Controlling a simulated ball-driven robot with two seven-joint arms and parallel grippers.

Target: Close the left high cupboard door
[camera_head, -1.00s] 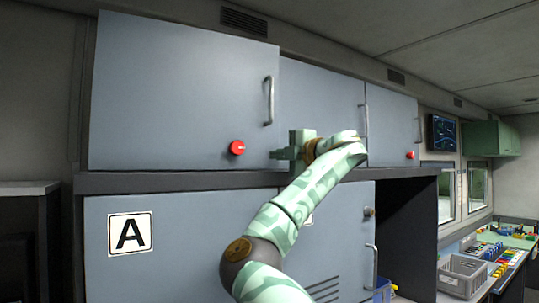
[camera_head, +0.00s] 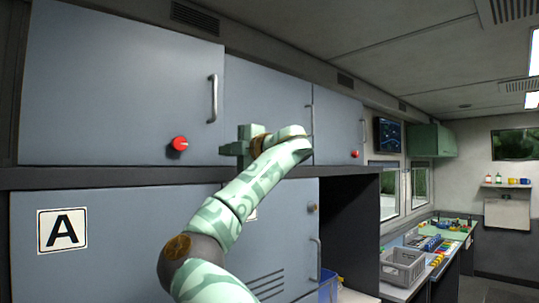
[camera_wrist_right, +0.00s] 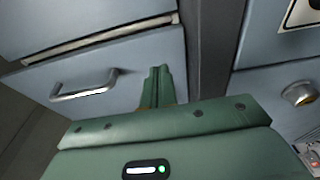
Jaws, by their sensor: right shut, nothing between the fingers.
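The left high cupboard door (camera_head: 115,90) is a grey-blue panel with a metal handle (camera_head: 212,98) and a red knob (camera_head: 179,143). Its right edge seems to stand slightly proud of the middle door (camera_head: 265,100), so it looks slightly ajar; how far is hard to tell. My right gripper (camera_head: 230,149) is at the lower right corner of the left door, in front of the middle door. Its fingers also show together and empty in the right wrist view (camera_wrist_right: 157,88). I cannot tell whether they touch a door. My left gripper is not in view.
A third high door (camera_head: 337,125) is at the right. Below are a dark ledge (camera_head: 110,177) and a lower door with an A sign (camera_head: 62,230). A counter with a grey crate (camera_head: 402,268) is at the far right. The middle door's handle (camera_wrist_right: 85,85) shows in the wrist view.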

